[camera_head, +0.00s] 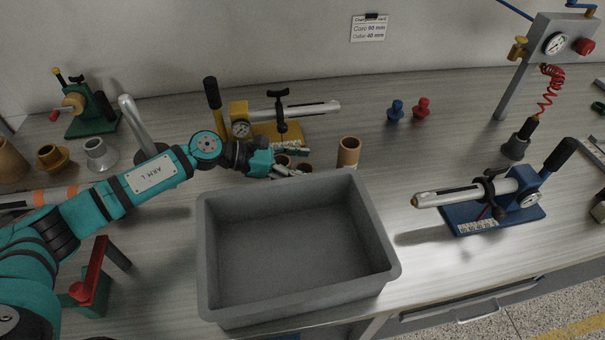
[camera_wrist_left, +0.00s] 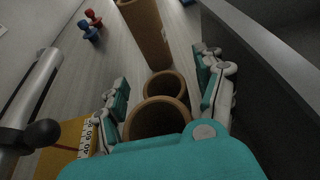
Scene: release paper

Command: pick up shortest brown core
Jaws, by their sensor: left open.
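Three brown cores stand in a row behind the grey bin. The tallest brown core (camera_head: 348,152) stands apart on the right; it also shows at the top of the left wrist view (camera_wrist_left: 147,35). Two lower brown cores are by my left gripper (camera_head: 291,160), partly hidden in the head view. In the left wrist view, the middle core (camera_wrist_left: 165,84) and the nearer, wider core (camera_wrist_left: 157,117) lie between the spread fingers of the left gripper (camera_wrist_left: 165,92). I cannot tell which of these two is shorter. The left gripper is open and points toward the tall core.
The empty grey bin (camera_head: 382,240) is close in front of the cores. A yellow-based clamp fixture (camera_head: 290,130) stands just behind the gripper. A blue-based fixture (camera_head: 490,215) is at the right. Blue (camera_head: 396,110) and red (camera_head: 421,107) plugs stand on free table behind.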

